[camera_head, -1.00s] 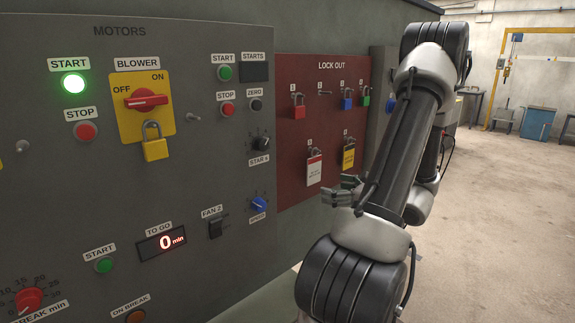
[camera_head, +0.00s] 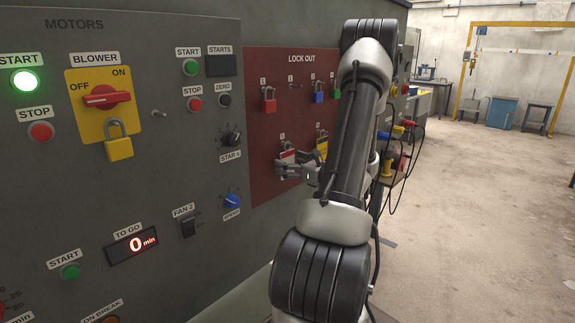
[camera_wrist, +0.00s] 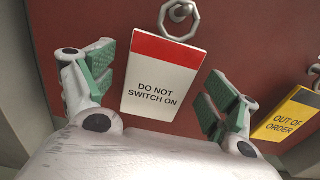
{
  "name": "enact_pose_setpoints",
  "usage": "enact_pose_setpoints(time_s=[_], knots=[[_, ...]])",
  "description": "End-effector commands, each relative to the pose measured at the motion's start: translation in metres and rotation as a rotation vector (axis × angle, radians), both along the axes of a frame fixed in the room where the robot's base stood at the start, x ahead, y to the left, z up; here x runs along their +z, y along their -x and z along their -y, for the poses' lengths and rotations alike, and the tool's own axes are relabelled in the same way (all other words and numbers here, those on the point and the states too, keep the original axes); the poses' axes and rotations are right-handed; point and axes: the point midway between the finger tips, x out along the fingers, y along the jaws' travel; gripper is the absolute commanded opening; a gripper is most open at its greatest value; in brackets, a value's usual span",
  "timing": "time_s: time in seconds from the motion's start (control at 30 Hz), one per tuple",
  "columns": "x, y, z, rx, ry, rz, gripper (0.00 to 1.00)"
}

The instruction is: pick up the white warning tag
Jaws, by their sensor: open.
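The white warning tag (camera_wrist: 163,82) has a red top band and reads "DO NOT SWITCH ON". It hangs from a metal ring on the red lock-out board (camera_wrist: 85,25). In the wrist view it lies between the two green-padded fingers of my gripper (camera_wrist: 163,90), with a gap visible on each side. My gripper is open and empty. In the head view my gripper (camera_head: 301,170) is at the lower part of the lock-out board and hides most of the tag; its red top (camera_head: 288,155) shows.
A yellow "OUT OF ORDER" tag (camera_wrist: 293,118) hangs close to the right finger. Red (camera_head: 268,101), blue (camera_head: 318,92) and green (camera_head: 335,88) padlocks hang above. Grey control panel (camera_head: 180,130) stands left; open floor (camera_head: 480,220) lies right.

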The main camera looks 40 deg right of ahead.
Motion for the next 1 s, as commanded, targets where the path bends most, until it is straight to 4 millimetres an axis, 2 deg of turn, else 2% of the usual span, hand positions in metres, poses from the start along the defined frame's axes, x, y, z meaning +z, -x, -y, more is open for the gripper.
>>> enact_pose_setpoints(time_s=[0.07, 0.3, 0.67, 0.83, 0.87, 1.0], knots=[[0.000, 0.000, 0.000, 0.000, 0.000, 0.000, 0.86], [0.000, 0.000, 0.000, 0.000, 0.001, 0.000, 0.42], [0.002, 0.001, 0.000, 0.001, 0.001, 0.000, 0.41], [0.015, 0.000, 0.000, 0.001, 0.004, 0.001, 0.41], [0.017, 0.002, 0.000, 0.000, 0.003, 0.000, 0.41], [0.015, 0.029, 0.004, -0.004, 0.001, 0.000, 0.41]])
